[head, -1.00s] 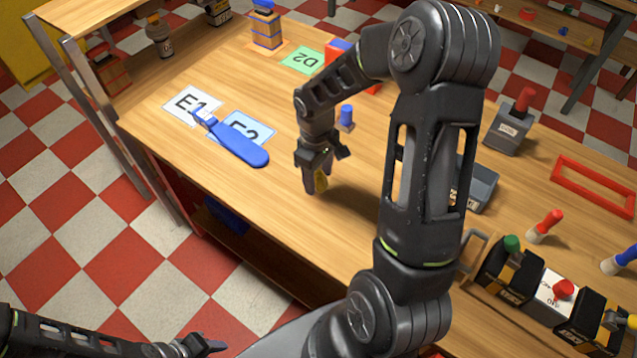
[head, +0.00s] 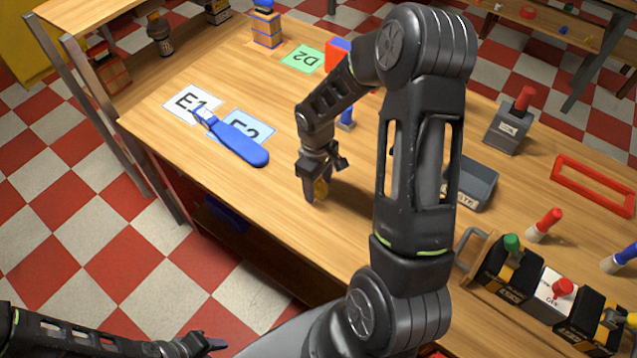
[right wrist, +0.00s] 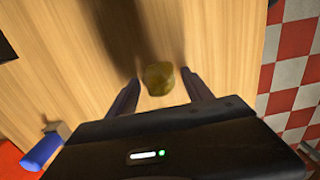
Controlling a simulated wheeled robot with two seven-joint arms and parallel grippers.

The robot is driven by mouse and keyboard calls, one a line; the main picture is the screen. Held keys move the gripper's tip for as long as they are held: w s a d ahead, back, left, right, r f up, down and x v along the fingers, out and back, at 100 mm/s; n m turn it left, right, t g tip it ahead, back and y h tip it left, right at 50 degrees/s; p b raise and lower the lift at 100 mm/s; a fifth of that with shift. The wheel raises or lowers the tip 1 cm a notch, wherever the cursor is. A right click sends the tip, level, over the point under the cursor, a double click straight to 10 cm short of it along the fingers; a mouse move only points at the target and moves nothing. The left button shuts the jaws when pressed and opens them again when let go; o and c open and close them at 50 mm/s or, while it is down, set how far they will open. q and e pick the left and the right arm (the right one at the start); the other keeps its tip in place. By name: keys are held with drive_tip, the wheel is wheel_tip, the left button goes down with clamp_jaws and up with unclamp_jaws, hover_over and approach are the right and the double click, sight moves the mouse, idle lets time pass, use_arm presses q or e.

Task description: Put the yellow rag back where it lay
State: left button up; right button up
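The yellow rag (head: 321,188) is a small crumpled bundle at the tips of my right gripper (head: 317,193), over the bare wood near the table's front edge.
A blue paddle-shaped tool (head: 238,142) lies across the E1 card (head: 186,101) and a blue card (head: 258,124), left of my right gripper. A blue-topped item (head: 346,118) stands behind it. Bare wood surrounds the gripper.

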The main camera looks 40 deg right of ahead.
drive_tip(key=o, duration=0.3)
drive_tip(key=shift+o, duration=0.2)
drive_tip(key=shift+r, duration=0.15)
drive_tip(key=shift+r, duration=0.15)
wheel_tip(320, 180, up, 12)
drive_tip(key=b, duration=0.1)
drive_tip(key=shift+w+b, duration=0.15)
drive_tip(key=shift+b, duration=0.2)
